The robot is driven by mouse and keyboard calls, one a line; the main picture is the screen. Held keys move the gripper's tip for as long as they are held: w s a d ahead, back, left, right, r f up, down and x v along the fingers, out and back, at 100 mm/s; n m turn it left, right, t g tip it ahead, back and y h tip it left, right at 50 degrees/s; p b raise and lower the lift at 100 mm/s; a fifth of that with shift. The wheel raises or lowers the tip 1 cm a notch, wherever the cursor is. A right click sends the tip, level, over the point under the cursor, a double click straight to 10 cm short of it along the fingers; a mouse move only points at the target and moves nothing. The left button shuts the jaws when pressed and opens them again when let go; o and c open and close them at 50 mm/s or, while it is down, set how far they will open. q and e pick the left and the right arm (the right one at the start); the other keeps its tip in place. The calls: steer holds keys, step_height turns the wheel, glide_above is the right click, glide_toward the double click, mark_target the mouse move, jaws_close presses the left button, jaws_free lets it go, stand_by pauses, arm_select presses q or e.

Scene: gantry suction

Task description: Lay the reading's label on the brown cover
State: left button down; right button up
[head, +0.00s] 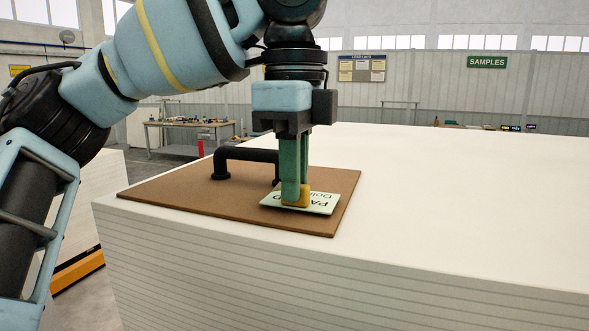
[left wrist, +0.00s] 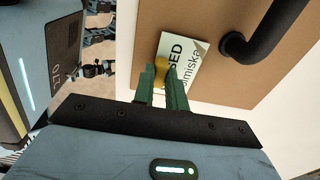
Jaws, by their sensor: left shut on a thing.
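The label (head: 322,204) is a pale card with dark lettering and a yellow block on it. It also shows in the left wrist view (left wrist: 189,68), its print partly hidden by my fingers. My left gripper (head: 296,196), with green fingers pointing down, is shut on the label at its yellow block (left wrist: 162,71). The label is over the front right part of the brown cover (head: 200,195), low and about flat; I cannot tell whether it touches. The brown cover is a flat board with a black bar handle (head: 245,154), behind the gripper. My right gripper is not in view.
The cover lies on the front left corner of a big stack of white sheets (head: 450,210), whose top is otherwise bare to the right. A workbench (head: 188,126) stands far behind on the left. A SAMPLES sign (head: 487,62) hangs on the back wall.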

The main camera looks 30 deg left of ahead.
arm_select(q)
steer(key=shift+f, duration=0.3)
steer(key=c, duration=1.3)
jaws_free()
steer(key=shift+c, duration=0.2)
steer(key=shift+r, duration=3.9)
